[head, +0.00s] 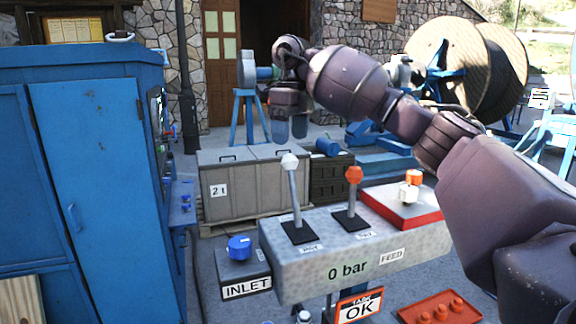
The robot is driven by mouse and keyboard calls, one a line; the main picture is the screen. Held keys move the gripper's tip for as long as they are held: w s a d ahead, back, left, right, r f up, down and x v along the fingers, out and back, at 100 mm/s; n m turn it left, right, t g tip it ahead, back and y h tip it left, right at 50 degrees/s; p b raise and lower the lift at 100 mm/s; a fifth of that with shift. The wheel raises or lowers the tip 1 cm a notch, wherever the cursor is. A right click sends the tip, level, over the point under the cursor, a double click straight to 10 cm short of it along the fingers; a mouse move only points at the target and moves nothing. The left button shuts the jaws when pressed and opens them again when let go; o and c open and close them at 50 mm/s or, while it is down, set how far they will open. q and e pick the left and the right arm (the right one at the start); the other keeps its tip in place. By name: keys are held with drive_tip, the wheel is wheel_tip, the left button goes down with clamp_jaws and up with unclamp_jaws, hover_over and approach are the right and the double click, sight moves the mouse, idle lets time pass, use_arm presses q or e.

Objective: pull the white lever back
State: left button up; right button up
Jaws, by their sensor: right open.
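The white lever (295,196) stands on the left of a grey control box (330,262) marked "0 bar". Its white knob is at the top, and it leans slightly left in the picture. An orange-knobbed lever (352,194) stands to its right. My right gripper (290,128) points down with its two blue-grey fingers apart and empty. In the picture it is just above the white knob, with a gap between them; how far behind or in front it is I cannot tell well. My left gripper does not show.
A blue cabinet (95,180) fills the left side. A blue-capped INLET box (243,262) sits left of the control box. A red-edged box (405,205) with an orange-and-white knob is at right. Grey crates (255,190) and a large wooden reel (455,70) stand behind.

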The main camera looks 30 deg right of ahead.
sight(289, 164)
wheel_tip(289, 164, down, 6)
drive_tip(key=shift+a+r+p, duration=0.1)
drive_tip(key=shift+p, duration=0.25)
drive_tip(key=shift+a+f, duration=0.1)
drive_tip(key=shift+f, duration=0.8)
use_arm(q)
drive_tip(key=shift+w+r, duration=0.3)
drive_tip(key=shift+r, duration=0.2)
use_arm(e)
drive_tip(key=shift+c, duration=0.5)
